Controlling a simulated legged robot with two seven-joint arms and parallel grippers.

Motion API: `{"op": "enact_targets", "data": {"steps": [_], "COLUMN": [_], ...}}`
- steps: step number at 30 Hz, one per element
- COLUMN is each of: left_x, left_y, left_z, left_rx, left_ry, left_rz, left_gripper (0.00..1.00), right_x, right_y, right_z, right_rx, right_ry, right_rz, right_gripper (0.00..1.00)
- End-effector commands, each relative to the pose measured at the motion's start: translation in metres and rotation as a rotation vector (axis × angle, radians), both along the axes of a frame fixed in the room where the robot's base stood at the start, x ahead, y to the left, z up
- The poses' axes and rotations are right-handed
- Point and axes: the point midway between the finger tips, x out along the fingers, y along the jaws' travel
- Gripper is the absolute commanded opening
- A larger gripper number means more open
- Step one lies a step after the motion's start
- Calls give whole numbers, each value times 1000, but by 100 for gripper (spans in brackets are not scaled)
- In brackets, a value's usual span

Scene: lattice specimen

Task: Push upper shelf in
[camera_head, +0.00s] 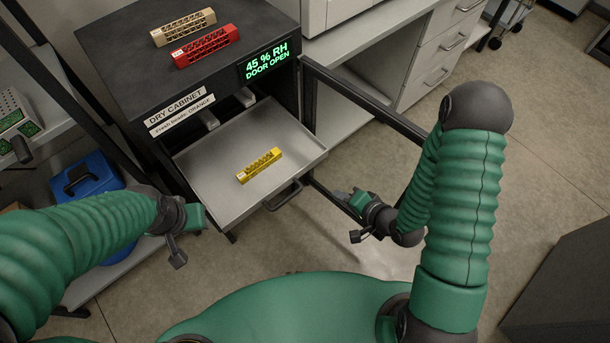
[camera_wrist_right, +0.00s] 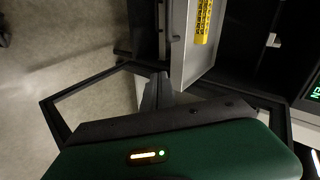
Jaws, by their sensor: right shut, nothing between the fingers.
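The metal shelf (camera_head: 215,165) is slid out of the black dry cabinet (camera_head: 120,50), with a dark handle (camera_head: 283,196) on its front edge. A yellow lattice specimen (camera_head: 259,166) lies on it. In the right wrist view, the shelf (camera_wrist_right: 178,50) and the yellow specimen (camera_wrist_right: 203,18) show at the top. My right gripper (camera_head: 348,197) is shut and empty, to the right of the shelf's front and apart from it; its fingers (camera_wrist_right: 155,92) show in the wrist view. My left gripper (camera_head: 195,215) is left of the shelf front; its fingers are unclear.
The cabinet's framed door (camera_head: 370,105) stands open on the right, near my right arm. A tan specimen (camera_head: 183,27) and a red specimen (camera_head: 206,46) lie on the cabinet top. The display (camera_head: 270,62) reads "45 % RH DOOR OPEN". A blue box (camera_head: 88,185) is at the left.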

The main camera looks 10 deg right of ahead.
Motion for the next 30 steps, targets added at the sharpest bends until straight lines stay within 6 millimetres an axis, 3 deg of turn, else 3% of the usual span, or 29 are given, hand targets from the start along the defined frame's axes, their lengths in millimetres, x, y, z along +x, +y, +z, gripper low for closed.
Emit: {"op": "enact_targets", "data": {"steps": [3,8,12,22,30], "left_x": [0,0,0,0,0], "left_y": [0,0,0,0,0], "left_z": [1,-9,-31,-36,-37], "left_rx": [0,0,0,0,0], "left_ry": [0,0,1,0,0], "left_rz": [0,1,1,0,0], "left_gripper": [36,36,36,36,36], "right_x": [-7,-1,16,70,101], "right_y": [14,21,31,62,79], "right_z": [4,0,-14,-45,-43], "right_rx": [202,261,259,257,256], "right_ry": [-21,-35,-38,-36,-35], "right_rz": [-86,-105,-102,-102,-105], "right_gripper": [0,0,0,0,0]}}
